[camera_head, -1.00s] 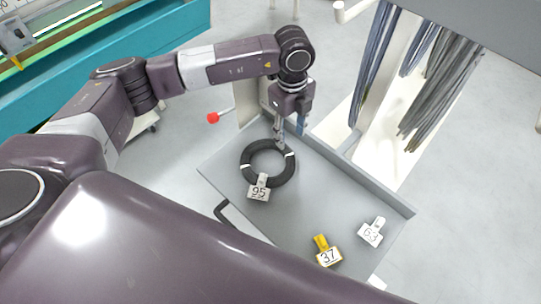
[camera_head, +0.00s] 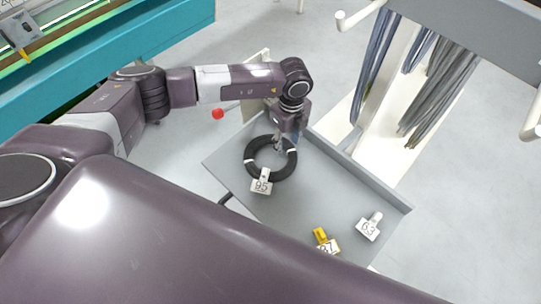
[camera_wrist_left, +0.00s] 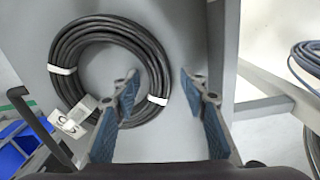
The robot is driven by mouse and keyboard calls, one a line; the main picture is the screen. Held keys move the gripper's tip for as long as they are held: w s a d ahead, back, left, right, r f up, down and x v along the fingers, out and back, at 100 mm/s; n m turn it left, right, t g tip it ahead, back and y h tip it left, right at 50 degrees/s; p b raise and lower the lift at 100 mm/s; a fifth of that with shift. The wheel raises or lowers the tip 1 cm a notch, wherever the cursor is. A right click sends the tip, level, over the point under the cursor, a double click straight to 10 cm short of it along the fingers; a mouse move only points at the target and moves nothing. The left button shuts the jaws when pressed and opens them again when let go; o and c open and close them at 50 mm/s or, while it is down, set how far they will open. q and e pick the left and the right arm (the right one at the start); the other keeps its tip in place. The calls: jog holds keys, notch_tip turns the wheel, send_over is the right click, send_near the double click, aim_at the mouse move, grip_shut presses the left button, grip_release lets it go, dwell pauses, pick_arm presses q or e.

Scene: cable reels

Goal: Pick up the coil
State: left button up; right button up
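The black coil (camera_head: 288,170) with white ties lies flat in the grey tray (camera_head: 310,195), near its far left corner. A white tag reading 95 (camera_head: 261,187) is at the coil's near side. The coil also shows in the left wrist view (camera_wrist_left: 98,27). My left gripper (camera_head: 279,145) is open, at the far right part of the ring. In the wrist view its fingers (camera_wrist_left: 162,84) are either side of the ring's right part, one over the hole and one outside. I cannot tell how far down they reach. My right gripper is not in view.
A yellow tag (camera_head: 320,236) and a white tag reading 63 (camera_head: 369,227) lie in the tray's right part. Raised walls edge the tray. A rack with hanging grey cables (camera_head: 440,90) stands behind it. A red ball-ended lever (camera_head: 218,114) is at the left.

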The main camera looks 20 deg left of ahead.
pick_arm(q)
grip_shut()
jog(key=shift+w+r, duration=0.1)
notch_tip(320, 180, up, 9)
jog(key=shift+f+b, duration=0.15)
jog(key=shift+b, duration=1.1)
jog(key=shift+r, duration=0.65)
